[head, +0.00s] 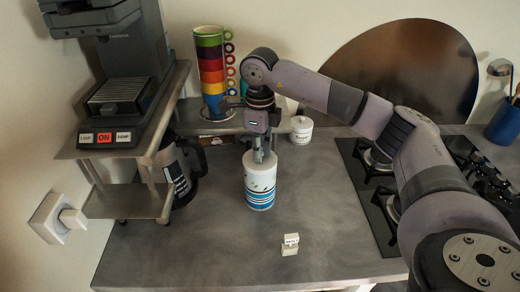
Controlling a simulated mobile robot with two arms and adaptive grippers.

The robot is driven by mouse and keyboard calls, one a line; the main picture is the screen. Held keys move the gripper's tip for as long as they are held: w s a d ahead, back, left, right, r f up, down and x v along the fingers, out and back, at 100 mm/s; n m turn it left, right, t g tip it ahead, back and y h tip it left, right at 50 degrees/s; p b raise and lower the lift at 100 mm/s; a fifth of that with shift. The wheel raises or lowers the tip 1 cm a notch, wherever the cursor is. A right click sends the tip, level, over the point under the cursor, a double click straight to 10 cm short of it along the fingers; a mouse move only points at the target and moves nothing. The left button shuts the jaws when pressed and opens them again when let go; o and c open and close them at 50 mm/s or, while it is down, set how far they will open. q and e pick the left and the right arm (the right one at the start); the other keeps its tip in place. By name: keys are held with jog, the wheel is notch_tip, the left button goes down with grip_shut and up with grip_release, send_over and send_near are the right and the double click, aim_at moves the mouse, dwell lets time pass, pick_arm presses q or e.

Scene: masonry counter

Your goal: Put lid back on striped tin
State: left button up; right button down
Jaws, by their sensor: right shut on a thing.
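The striped tin (260,197) stands upright on the grey counter near the middle, white with blue bands around its lower part. My right gripper (260,156) points down directly above the tin and is shut on the tin's lid (260,164), whose pale surface is at the tin's top. From this angle I cannot tell whether the lid is fully seated or just above the rim. The fingers partly hide the lid. My left gripper is not in view.
A small white labelled block (290,244) sits in front. A white lidded jar (301,130) and a stack of coloured mugs (211,75) stand behind. A coffee machine (115,90) on a metal shelf and a dark jug (182,172) are left. A hob (372,190) is right.

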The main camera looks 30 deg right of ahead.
jog(key=c, duration=1.5)
grip_release()
jog(key=shift+o, duration=0.4)
jog(key=o, duration=0.4)
jog(key=shift+r+p, duration=2.35)
jog(key=shift+r, duration=1.2)
